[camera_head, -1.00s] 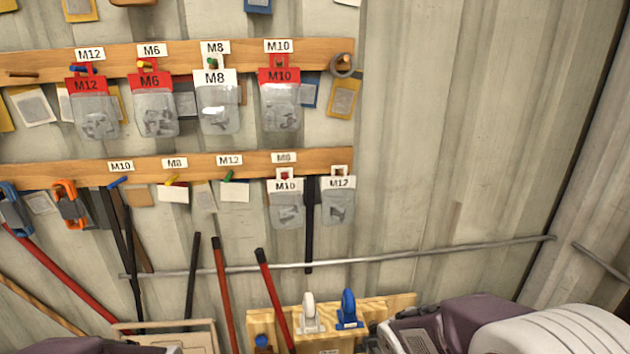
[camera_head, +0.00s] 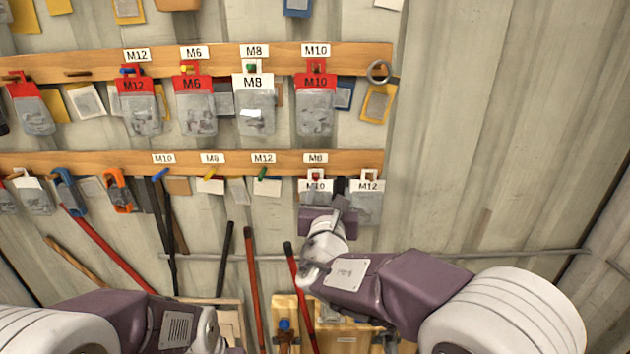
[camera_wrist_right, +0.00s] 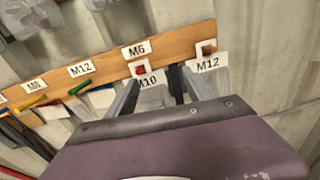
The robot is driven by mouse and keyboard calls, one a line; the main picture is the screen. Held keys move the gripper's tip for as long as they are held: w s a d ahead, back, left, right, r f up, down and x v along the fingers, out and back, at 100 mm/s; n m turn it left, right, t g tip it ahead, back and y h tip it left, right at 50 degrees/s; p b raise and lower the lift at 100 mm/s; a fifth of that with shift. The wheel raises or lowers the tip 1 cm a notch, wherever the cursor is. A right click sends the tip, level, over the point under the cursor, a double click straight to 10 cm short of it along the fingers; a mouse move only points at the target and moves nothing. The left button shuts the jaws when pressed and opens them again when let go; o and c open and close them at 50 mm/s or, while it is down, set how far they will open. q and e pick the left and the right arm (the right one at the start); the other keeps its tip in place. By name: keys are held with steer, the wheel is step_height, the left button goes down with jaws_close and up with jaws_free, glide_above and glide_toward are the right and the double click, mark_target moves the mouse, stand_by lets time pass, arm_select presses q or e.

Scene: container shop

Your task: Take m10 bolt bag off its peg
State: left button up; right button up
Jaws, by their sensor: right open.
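A clear M10 bag (camera_head: 316,186) with a white header hangs on a red-tipped peg of the lower rail. My right gripper (camera_head: 327,198) is in front of it, hiding most of its pouch. The right wrist view shows the bag's M10 header (camera_wrist_right: 149,82) partly behind the left finger. My right gripper (camera_wrist_right: 160,85) is open there, its fingers apart below the peg; I cannot tell whether they touch the bag. Another M10 bag (camera_head: 316,105), with a red header, hangs on the upper rail. My left forearm shows at lower left; its gripper is out of view.
An M12 bag (camera_head: 366,203) hangs close to the right of the white-header M10 bag. M12, M6 and M8 bags hang on the upper rail (camera_head: 220,55). Long-handled tools lean below. The corrugated wall at right is bare, with a pipe low across it.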

mark_target(316, 171)
steer(key=shift+n+t+y, duration=0.3)
steer(key=shift+n+y, duration=0.4)
steer(key=shift+y, duration=0.1)
steer(key=w+a+p, duration=0.1)
steer(key=w, duration=0.2)
steer(key=w+a+r+p, duration=0.1)
steer(key=w+p, duration=0.1)
steer(key=w+a+p, duration=0.1)
steer(key=w+p, duration=0.1)
steer(key=w, duration=0.1)
steer(key=shift+w+a+r, duration=0.1)
steer(key=shift+w+r, duration=0.2)
steer(key=shift+w, duration=0.05)
steer(key=shift+c, duration=0.3)
